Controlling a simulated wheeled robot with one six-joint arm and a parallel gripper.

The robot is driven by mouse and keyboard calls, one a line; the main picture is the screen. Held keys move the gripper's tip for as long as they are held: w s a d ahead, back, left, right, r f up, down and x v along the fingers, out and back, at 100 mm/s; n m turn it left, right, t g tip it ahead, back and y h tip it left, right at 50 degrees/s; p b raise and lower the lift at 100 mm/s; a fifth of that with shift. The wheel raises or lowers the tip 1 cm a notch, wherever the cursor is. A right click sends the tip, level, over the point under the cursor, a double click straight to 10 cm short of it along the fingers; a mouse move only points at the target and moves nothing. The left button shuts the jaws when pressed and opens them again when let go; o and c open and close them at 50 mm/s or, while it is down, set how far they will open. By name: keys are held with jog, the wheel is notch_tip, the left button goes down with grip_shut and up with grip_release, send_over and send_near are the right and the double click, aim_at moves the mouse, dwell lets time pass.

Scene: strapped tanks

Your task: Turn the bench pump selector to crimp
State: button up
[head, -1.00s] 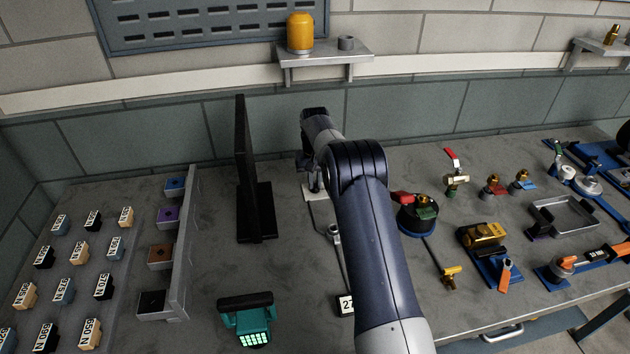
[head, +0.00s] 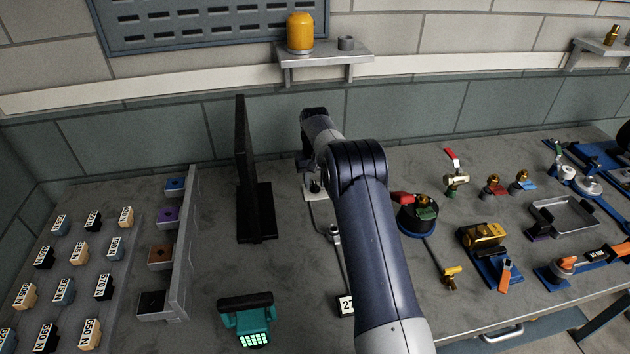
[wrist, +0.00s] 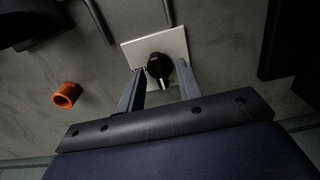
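The selector is a black knob (wrist: 158,67) on a pale square plate (wrist: 152,50) in the wrist view. The plate also shows in the head view (head: 306,193), partly hidden under the end of my arm. My gripper (wrist: 160,70) is open, with one finger on each side of the knob. Gaps show between the fingers and the knob, so it does not look gripped. How far the fingertips are above the plate is hard to tell. No position label on the plate can be read, and the knob's pointing direction is unclear.
An upright black panel (head: 245,170) stands left of my arm. An orange ring (wrist: 66,95) lies left of the plate in the wrist view. A teal device (head: 246,318) stands at the front. A round red-and-green-topped device (head: 417,213) stands right of my arm.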

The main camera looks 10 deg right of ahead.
aim_at(315, 184)
notch_tip(315, 184, up, 11)
jog(key=b, duration=0.1)
dwell(0.5)
jog(key=shift+f, duration=0.15)
notch_tip(315, 184, down, 11)
jog(key=shift+r+p, duration=0.1)
jog(key=shift+p, duration=0.4)
